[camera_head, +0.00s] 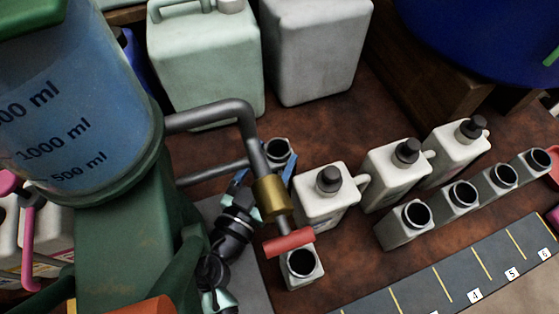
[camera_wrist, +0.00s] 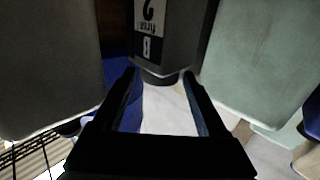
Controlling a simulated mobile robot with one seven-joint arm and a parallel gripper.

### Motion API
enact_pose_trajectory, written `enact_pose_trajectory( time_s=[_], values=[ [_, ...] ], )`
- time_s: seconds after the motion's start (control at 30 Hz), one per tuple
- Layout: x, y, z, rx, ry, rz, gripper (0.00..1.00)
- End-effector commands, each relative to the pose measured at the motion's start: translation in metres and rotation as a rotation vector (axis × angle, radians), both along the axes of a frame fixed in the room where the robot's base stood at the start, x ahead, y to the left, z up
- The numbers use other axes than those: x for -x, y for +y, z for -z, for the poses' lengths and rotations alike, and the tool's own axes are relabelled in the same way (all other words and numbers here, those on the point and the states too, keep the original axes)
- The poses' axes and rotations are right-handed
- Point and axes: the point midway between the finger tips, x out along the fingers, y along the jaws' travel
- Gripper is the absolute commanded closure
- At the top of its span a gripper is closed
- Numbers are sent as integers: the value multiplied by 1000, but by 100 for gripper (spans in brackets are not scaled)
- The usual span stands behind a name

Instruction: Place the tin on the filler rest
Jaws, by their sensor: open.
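My gripper (camera_head: 265,174) is open, its blue fingertips at the near side of a small grey square tin with a dark round mouth (camera_head: 278,149), beside the filler pipe. In the wrist view, my gripper (camera_wrist: 160,78) has its fingers apart. The tin (camera_wrist: 180,35) appears upside down there, with a "2" label, at and beyond the fingertips; I cannot tell whether they touch it. The filler pipe (camera_head: 247,118) leads to a brass valve (camera_head: 271,196) with a red handle (camera_head: 288,242). I cannot make out the filler rest, nor what the tin stands on.
Another open tin (camera_head: 301,266) stands below the red handle. Several tins (camera_head: 404,225) form a row at right, behind a numbered strip (camera_head: 430,290). White capped bottles (camera_head: 325,205) stand behind. Large jugs (camera_head: 205,60) and a blue vat (camera_head: 480,40) are at the back; a measuring vessel (camera_head: 70,110) is left.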

Motion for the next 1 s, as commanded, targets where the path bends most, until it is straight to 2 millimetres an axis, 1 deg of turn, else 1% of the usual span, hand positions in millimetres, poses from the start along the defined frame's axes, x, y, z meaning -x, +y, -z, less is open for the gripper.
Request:
enact_pose_trajectory(
  time_s=[0.03,0.17,0.4,0.5,0.6,0.77,0.8,0.87,1.0],
  values=[
    [-4,-3,-1,-1,0,2,25],
    [-11,-6,0,-1,0,1,25],
    [-42,-22,-1,0,-1,2,25],
    [-51,-26,-1,0,0,1,25],
    [-54,-28,0,-1,0,1,25],
    [-54,-28,1,0,1,1,25],
    [-54,-28,1,0,0,1,28],
    [-54,-28,1,0,0,0,39],
    [-53,-28,1,0,0,0,64]
  ],
)
